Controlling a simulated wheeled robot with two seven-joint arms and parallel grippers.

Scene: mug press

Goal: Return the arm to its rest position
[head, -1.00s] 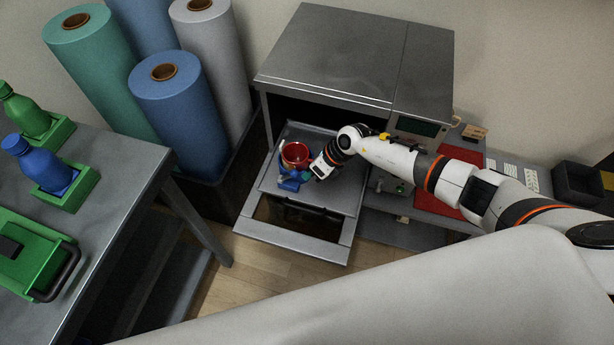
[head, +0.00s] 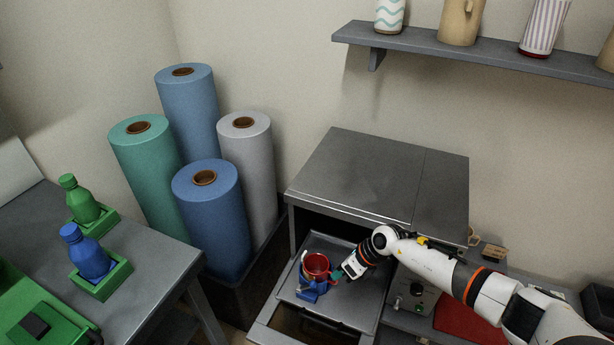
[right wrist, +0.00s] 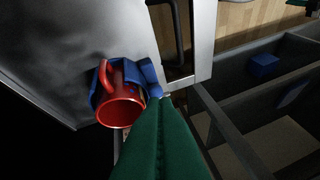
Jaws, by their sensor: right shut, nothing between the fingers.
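A red mug (head: 316,266) sits upright in a blue holder (head: 311,292) on the pulled-out grey tray (head: 358,300) of the press (head: 365,175). In the right wrist view the mug (right wrist: 121,108) shows its open mouth and its handle, with the blue holder (right wrist: 148,76) around it. My right gripper (head: 343,272) is just right of the mug in the head view. Its green fingers (right wrist: 164,102) are shut and empty, close beside the mug and holder; I cannot tell whether they touch. My left gripper is not in view.
Tall rolls (head: 210,215) stand left of the press. A grey table (head: 150,260) at left carries a green bottle (head: 82,203) and a blue bottle (head: 88,255) in green holders. A wall shelf (head: 480,60) holds several cups. A red mat (head: 470,322) lies right of the tray.

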